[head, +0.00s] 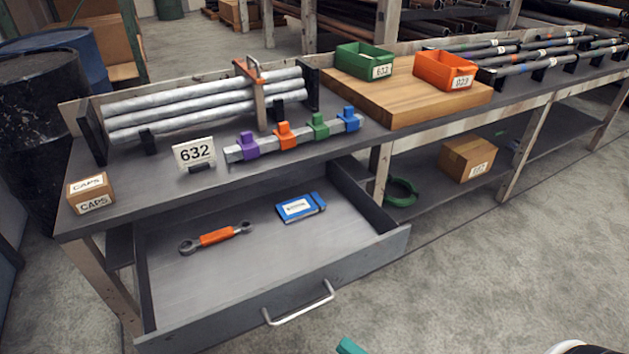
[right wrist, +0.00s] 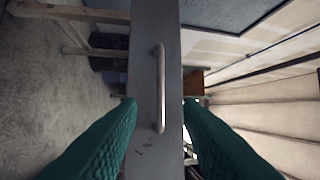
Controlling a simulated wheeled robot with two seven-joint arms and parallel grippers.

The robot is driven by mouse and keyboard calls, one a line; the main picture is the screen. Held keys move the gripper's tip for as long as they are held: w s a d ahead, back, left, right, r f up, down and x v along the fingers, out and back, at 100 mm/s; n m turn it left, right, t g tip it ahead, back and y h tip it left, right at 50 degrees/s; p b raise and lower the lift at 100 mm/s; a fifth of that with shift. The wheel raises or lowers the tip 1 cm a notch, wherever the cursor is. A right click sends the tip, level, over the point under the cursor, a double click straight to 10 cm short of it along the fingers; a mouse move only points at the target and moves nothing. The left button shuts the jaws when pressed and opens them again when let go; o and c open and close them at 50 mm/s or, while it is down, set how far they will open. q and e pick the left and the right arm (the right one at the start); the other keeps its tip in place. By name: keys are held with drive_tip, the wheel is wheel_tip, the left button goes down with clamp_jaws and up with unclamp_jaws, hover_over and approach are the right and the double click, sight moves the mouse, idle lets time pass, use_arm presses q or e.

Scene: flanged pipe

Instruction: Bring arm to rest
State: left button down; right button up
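My right gripper (right wrist: 159,101) shows two green, textured fingers spread apart in the right wrist view, with nothing held between them. Beyond the fingers is the grey drawer front (right wrist: 145,30) with its metal bar handle (right wrist: 161,85); I see no contact. In the head view only a teal fingertip of the right gripper (head: 348,346) shows at the bottom edge, below the drawer handle (head: 300,304). The drawer (head: 190,315) is pulled open and holds an orange-handled wrench (head: 216,237) and a blue box (head: 300,207). My left gripper is out of view.
The workbench (head: 130,195) bears grey pipes (head: 200,108), a 632 sign (head: 194,153), coloured clamps on a bar (head: 285,137) and a caps box (head: 91,193). A wooden board (head: 400,105) carries green (head: 364,62) and orange (head: 444,71) bins. Floor at right (head: 540,250) is clear.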

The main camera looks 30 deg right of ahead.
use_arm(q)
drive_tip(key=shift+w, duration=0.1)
use_arm(e)
drive_tip(key=shift+w, duration=0.15)
